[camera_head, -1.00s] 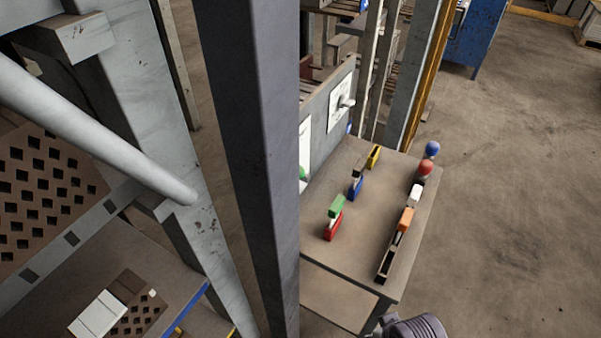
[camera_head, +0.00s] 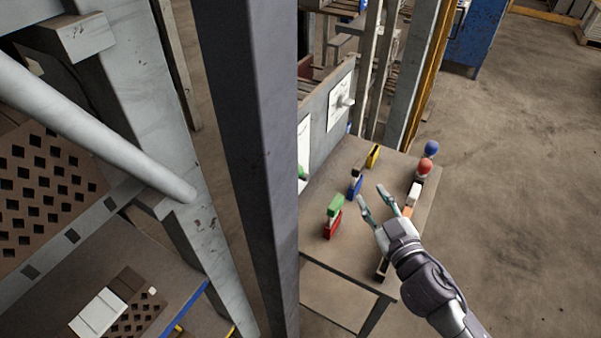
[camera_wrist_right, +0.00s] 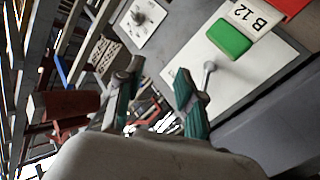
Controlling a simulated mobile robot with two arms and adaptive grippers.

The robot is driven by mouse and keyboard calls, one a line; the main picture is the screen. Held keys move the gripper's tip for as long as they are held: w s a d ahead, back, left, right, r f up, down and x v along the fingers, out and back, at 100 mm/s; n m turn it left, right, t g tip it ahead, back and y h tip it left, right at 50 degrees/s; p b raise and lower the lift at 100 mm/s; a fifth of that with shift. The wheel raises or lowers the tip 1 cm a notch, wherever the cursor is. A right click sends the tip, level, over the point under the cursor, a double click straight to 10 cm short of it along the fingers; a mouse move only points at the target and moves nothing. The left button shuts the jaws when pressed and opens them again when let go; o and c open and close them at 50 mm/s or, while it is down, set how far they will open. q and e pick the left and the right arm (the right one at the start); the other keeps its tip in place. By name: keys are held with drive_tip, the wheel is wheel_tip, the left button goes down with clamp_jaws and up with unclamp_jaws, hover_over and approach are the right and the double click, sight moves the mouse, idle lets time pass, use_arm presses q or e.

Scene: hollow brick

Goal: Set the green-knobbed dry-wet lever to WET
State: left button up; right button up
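On the table a green block-shaped knob (camera_head: 336,204) sits on top of a red base (camera_head: 332,226), at the table's left side; no DRY or WET lettering can be read. My right gripper (camera_head: 369,192) is over the table, just right of the green knob and apart from it. Its two fingers are spread, with nothing between them. In the right wrist view the open fingers (camera_wrist_right: 157,90) point toward a wall panel with a green piece (camera_wrist_right: 230,38) and a small grey lever (camera_wrist_right: 208,75). My left gripper is not in view.
More levers with blue (camera_head: 432,148), red (camera_head: 424,167) and white (camera_head: 414,191) knobs line the table's right edge. A yellow one (camera_head: 374,156) and a blue one (camera_head: 355,186) stand behind the green. A dark post (camera_head: 255,150) rises left of the table. Open floor lies right.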

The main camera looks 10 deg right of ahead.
drive_tip(key=shift+w+a+f+n+g+y+p, duration=0.1)
drive_tip(key=shift+w+a+n+g+y+p, duration=0.4)
drive_tip(key=shift+w+a+n+y, duration=1.55)
drive_tip(key=shift+w+a+f+n+g+y+p, duration=0.25)
drive_tip(key=shift+w+a+n+g+y, duration=0.8)
drive_tip(key=shift+a, duration=1.75)
drive_tip(key=shift+w+a+n+g+y+p, duration=0.15)
drive_tip(key=shift+w+a+n+y+p, duration=0.4)
drive_tip(key=shift+w+a+n+y, duration=1.15)
drive_tip(key=shift+w+a+m+h, duration=0.3)
drive_tip(key=shift+a+m+h, duration=0.25)
drive_tip(key=shift+a, duration=0.2)
clamp_jaws()
